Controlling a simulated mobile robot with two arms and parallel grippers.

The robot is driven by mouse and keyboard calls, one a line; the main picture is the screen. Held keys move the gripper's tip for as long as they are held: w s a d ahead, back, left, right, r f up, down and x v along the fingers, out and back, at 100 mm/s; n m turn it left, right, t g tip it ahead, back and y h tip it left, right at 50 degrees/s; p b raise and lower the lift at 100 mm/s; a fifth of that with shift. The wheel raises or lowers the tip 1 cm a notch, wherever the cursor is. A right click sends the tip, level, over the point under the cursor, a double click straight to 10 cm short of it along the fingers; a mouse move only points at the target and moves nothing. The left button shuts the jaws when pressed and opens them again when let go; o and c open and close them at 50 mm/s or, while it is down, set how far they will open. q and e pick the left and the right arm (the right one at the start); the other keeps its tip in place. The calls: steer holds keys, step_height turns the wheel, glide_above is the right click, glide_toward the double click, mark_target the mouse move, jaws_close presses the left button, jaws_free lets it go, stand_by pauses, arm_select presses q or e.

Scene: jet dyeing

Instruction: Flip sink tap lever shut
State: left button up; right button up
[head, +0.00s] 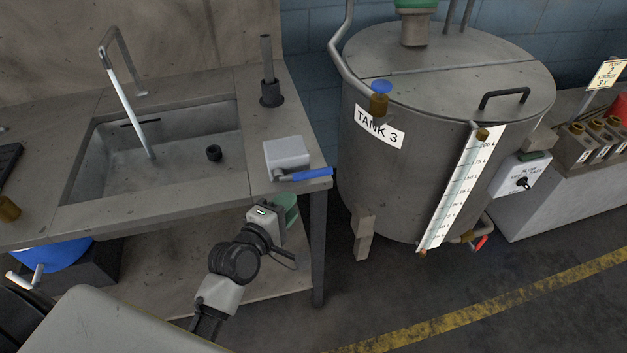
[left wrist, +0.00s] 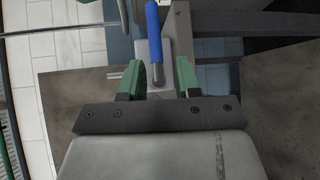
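The tap lever (head: 303,174) is a blue handle on a grey box (head: 287,155) at the sink bench's front right corner. It sticks out to the right past the bench edge. The spout (head: 118,55) arches over the sink (head: 178,170), and a pale stream (head: 128,105) runs from it into the basin. My left gripper (head: 287,207) is just below the lever in the head view. In the left wrist view, its green fingers (left wrist: 161,78) are apart, with the blue lever (left wrist: 154,35) lined up with the gap between them. I cannot tell whether they touch it. My right gripper is out of view.
The bench leg (head: 318,250) stands close to the right of my left gripper. Tank 3 (head: 400,190) stands further right, with a floor gap between. A dark upright post (head: 268,75) and a small black plug (head: 214,153) are on the bench and in the sink.

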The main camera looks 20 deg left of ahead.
mark_target(312, 177)
arm_select(q)
steer(key=x, duration=0.7)
steer(key=r+x, duration=0.1)
steer(key=x, duration=0.2)
steer(key=shift+w+f+p, duration=0.1)
steer(key=shift+w+p, duration=0.25)
steer(key=shift+p, duration=0.05)
jaws_close()
